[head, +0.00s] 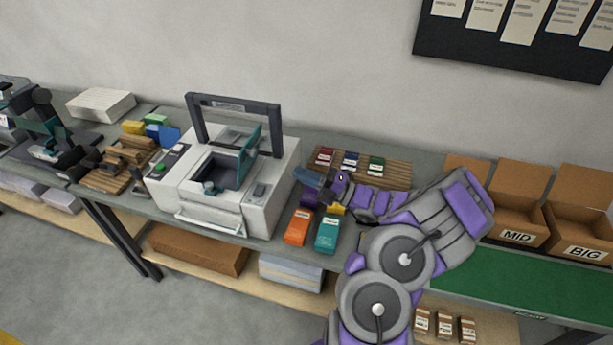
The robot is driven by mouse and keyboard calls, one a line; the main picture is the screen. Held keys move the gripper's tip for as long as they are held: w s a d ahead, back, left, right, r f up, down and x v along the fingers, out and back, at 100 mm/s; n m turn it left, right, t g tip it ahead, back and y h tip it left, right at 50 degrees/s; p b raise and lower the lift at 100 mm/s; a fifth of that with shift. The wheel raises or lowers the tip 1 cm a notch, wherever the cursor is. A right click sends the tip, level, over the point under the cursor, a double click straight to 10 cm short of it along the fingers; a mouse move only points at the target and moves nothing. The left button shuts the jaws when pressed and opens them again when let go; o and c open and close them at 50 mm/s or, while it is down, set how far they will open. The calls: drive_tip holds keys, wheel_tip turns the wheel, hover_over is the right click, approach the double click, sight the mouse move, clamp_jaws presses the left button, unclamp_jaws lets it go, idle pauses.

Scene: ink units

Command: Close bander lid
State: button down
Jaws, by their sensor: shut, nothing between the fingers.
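The bander (225,214) is a white boxy machine on the grey table, left of the middle in the head view. Its lid, a dark frame (237,106) with a label, stands raised at the back of the machine. A teal arm-like part (247,150) and a dark recess (217,174) show on top. My gripper (303,177) is shut and empty, right of the machine and apart from the lid, above the table. It is small and dark, so its fingertips are hard to make out.
Orange (298,227) and teal (327,234) boxes stand on the table below my gripper. A wooden rack (395,173) with small coloured packs lies behind it. Cardboard boxes (517,212) and a green mat (540,275) are at the right. Wooden holders (125,165) stand left of the machine.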

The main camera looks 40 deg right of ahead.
drive_tip(key=b+x, duration=0.3)
drive_tip(key=x, duration=0.8)
drive_tip(key=shift+s+a, duration=0.25)
drive_tip(key=shift+d+r+p, duration=0.1)
drive_tip(key=shift+p, duration=0.3)
